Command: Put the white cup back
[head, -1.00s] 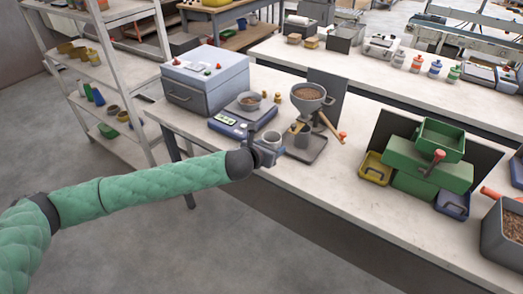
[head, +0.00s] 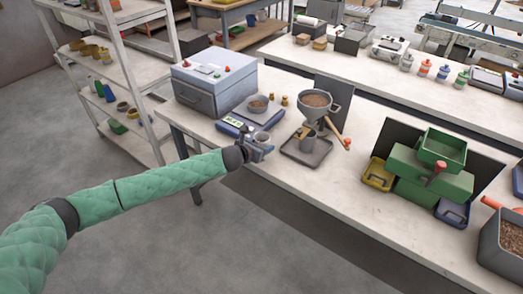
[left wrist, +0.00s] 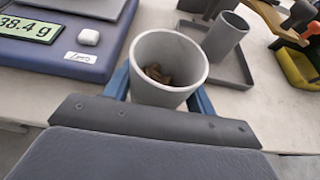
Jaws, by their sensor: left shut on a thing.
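The white cup (left wrist: 168,68) is in my left gripper in the left wrist view, with some brown pellets in its bottom. It looks about upright. My left gripper (head: 262,149) is shut on it, with the blue fingers at either side. In the head view the cup (head: 266,138) shows small in the jaws, near the table's front edge, between the scale and the tray. The blue scale (head: 230,127) stands just behind and left; its display (left wrist: 30,28) reads about 38.4 g. My right gripper is not in view.
A grey cup (left wrist: 225,36) stands on a dark tray (head: 292,149) under the pellet-filled funnel (head: 316,101). A green machine (head: 420,175) stands right. Bare table lies between tray and machine.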

